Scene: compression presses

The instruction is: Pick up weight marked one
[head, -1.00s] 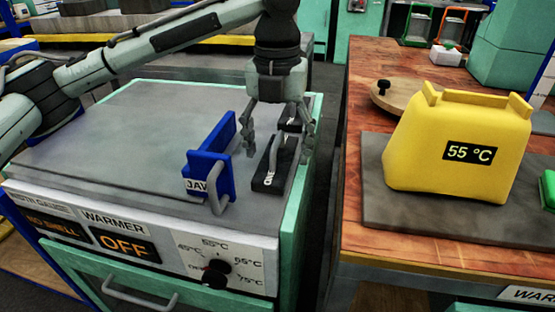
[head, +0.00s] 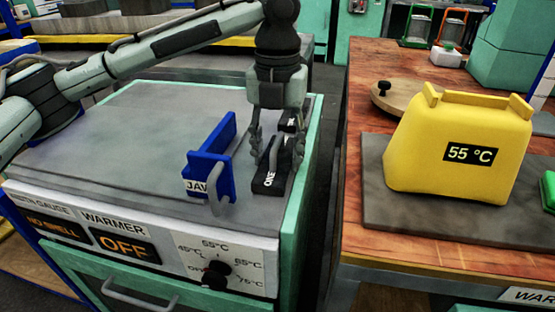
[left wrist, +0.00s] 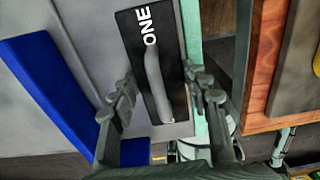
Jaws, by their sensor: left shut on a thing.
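The weight marked ONE (head: 268,182) is a black block with a grey bar handle and white lettering. It rests on the grey top of the warmer cabinet near its right edge, and in the left wrist view (left wrist: 138,60) its ONE label and handle show clearly. My left gripper (head: 276,150) points down over it, with a finger on each side of the handle, shut on it. The gripper's fingers (left wrist: 160,84) also show in the left wrist view. My right gripper is out of view.
A blue jaw block (head: 212,160) with a handle stands close left of the weight. Another black labelled piece (head: 290,118) lies just behind. A gap separates the cabinet from the wooden bench (head: 400,245), which holds a yellow 55 °C block (head: 440,155).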

